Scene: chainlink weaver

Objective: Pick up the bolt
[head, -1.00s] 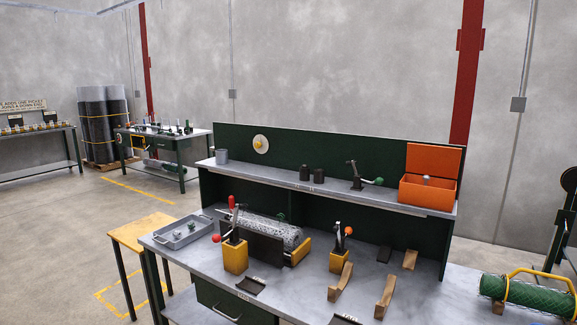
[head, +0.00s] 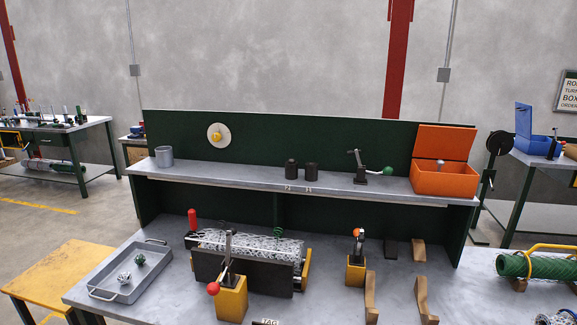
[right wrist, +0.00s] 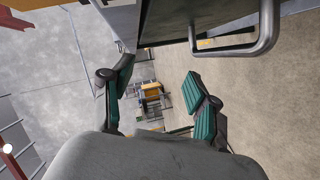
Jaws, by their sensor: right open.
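I cannot single out the bolt with certainty in these frames. In the head view a grey tray (head: 101,291) on the bench holds a small silver part (head: 124,279) and a small green part (head: 139,259), both too small to name. A grey rounded piece (head: 440,165) shows in the open orange box (head: 445,182) on the shelf. My right gripper (right wrist: 158,84) is open and empty in the right wrist view, with floor and distant furniture behind it. My left gripper is not in view.
The bench (head: 200,302) carries a clamp fixture with a mesh roll (head: 250,243), a yellow-based lever (head: 356,270) and wooden blocks (head: 370,295). A green roll (head: 540,266) lies at right. In the right wrist view a metal handle (right wrist: 268,35) is close to my right gripper.

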